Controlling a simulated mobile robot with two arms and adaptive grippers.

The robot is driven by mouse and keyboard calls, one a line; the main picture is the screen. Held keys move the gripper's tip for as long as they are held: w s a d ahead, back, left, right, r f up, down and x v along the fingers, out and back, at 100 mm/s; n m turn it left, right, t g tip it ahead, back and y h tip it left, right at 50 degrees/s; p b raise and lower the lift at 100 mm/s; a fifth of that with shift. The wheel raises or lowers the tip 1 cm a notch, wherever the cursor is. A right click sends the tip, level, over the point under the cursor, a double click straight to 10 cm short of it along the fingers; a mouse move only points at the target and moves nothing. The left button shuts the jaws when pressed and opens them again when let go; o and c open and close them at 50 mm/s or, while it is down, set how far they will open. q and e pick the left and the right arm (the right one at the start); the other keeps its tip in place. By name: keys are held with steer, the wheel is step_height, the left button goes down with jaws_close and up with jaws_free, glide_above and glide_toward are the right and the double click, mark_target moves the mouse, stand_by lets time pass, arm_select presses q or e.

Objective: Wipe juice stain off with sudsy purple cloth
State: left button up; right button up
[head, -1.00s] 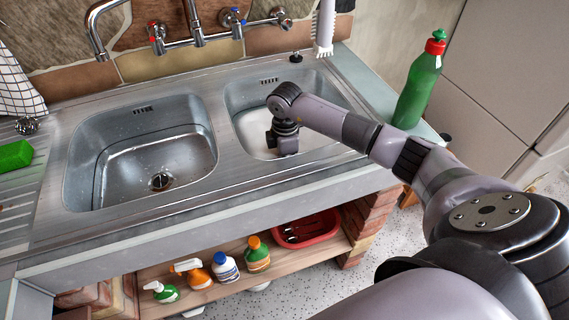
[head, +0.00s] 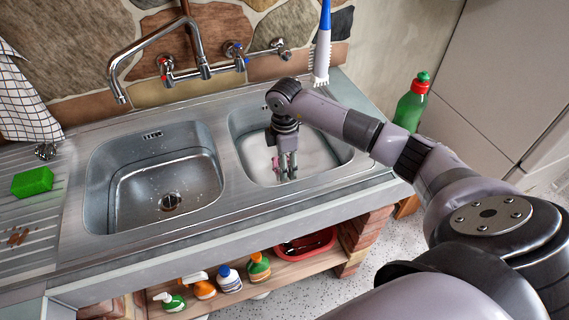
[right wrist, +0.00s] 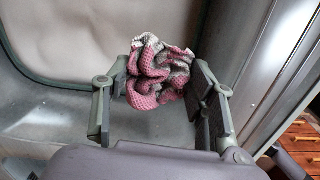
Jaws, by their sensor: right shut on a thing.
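My right gripper (head: 286,172) hangs in the right basin (head: 240,150), pointing down. In the right wrist view its fingers (right wrist: 160,105) are shut on a crumpled, purple-pink and whitish waffle-weave cloth (right wrist: 160,72). Only a small pink bit of the cloth (head: 276,163) shows in the head view. A whitish, sudsy-looking surface (head: 318,157) fills the bottom of that basin. A small brown stain (head: 18,237) lies on the ribbed drainboard at the far left, well away from the gripper. My left gripper is not in view.
A green sponge (head: 32,181) lies on the drainboard behind the stain. The left basin (head: 150,190) is empty but for droplets. Taps (head: 205,68) stand behind the basins, a brush (head: 322,45) hangs at the back, and a green bottle (head: 408,110) stands at right.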

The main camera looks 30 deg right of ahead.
step_height(320, 180, up, 7)
steer(key=p, duration=0.4)
steer(key=shift+p, duration=0.35)
steer(key=shift+f, duration=0.15)
stand_by(0.4)
